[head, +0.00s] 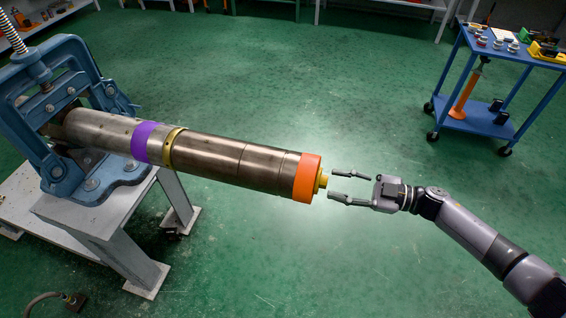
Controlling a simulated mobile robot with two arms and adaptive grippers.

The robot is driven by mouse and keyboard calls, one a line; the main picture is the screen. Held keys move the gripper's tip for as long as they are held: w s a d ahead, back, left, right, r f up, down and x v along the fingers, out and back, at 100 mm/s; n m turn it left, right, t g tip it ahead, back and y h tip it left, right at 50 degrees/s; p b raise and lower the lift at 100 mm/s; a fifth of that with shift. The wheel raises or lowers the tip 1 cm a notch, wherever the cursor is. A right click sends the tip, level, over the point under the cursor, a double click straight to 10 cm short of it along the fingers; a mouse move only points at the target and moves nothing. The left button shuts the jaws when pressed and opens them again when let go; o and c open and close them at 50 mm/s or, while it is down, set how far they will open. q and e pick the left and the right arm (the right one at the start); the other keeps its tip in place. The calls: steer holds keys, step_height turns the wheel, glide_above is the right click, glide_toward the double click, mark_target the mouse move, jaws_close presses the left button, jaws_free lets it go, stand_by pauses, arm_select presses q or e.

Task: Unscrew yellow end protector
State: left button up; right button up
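The yellow end protector (323,181) is a small stepped cap at the right end of the metal pipe (240,160), just past an orange band (306,178). The pipe lies roughly level, with a purple band and a brass-coloured ring along it. A blue pipe vise (75,150) holds its left end. My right gripper (331,184) is open and empty, its two fingers pointing left at the protector. The fingertips look a little to the right of the cap; I cannot tell whether they touch it. My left gripper is not in view.
The vise stands on a grey metal stand (110,225) at left. A blue cart (500,50) with small parts on top is at the upper right. A cable end lies on the floor at lower left. The green floor (300,260) below the pipe is clear.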

stand_by(0.3)
steer(key=shift+x, duration=1.1)
steer(key=shift+s, duration=0.1)
steer(key=shift+c, duration=0.2)
jaws_close()
